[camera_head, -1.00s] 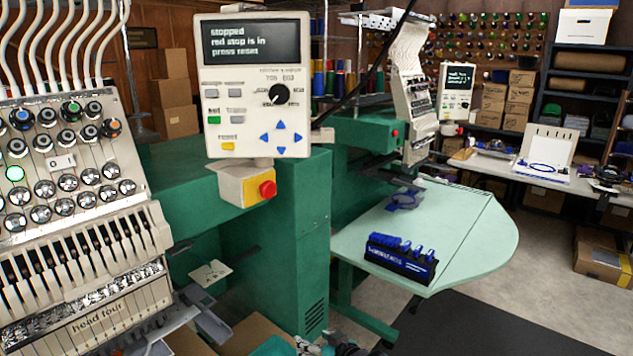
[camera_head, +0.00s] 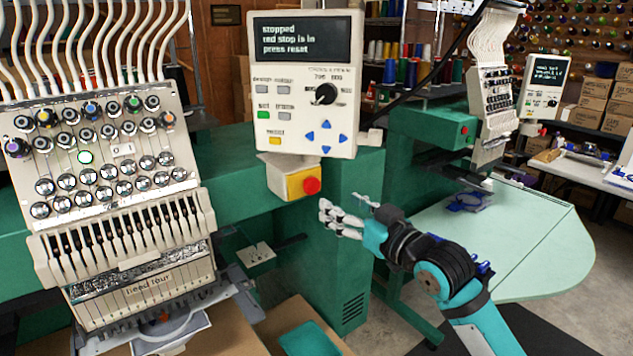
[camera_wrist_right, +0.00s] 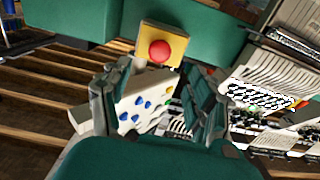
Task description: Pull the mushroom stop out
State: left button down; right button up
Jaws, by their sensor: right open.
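The red mushroom stop (camera_head: 312,185) sits on a yellow-faced box (camera_head: 291,178) below the control panel of the near embroidery machine. The panel screen (camera_head: 302,40) reads "stopped, red stop is in, press reset". My right gripper (camera_head: 328,216) is just below and right of the stop, apart from it, with its fingers pointing left. In the right wrist view the stop (camera_wrist_right: 160,51) lies ahead, beyond the open fingers (camera_wrist_right: 158,100), with nothing between them held. My left gripper is not in view.
The multi-needle head (camera_head: 115,190) stands at the left. A pale green table (camera_head: 500,240) is at the right, partly behind my right arm. The green machine body (camera_head: 330,270) is behind the gripper. A second machine with its own panel (camera_head: 543,85) stands farther back.

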aim_at(314, 188)
jog(key=p+x, duration=0.2)
jog(key=x, duration=0.7)
jog(key=shift+w+a, duration=0.15)
jog(key=shift+w, duration=0.1)
grip_shut()
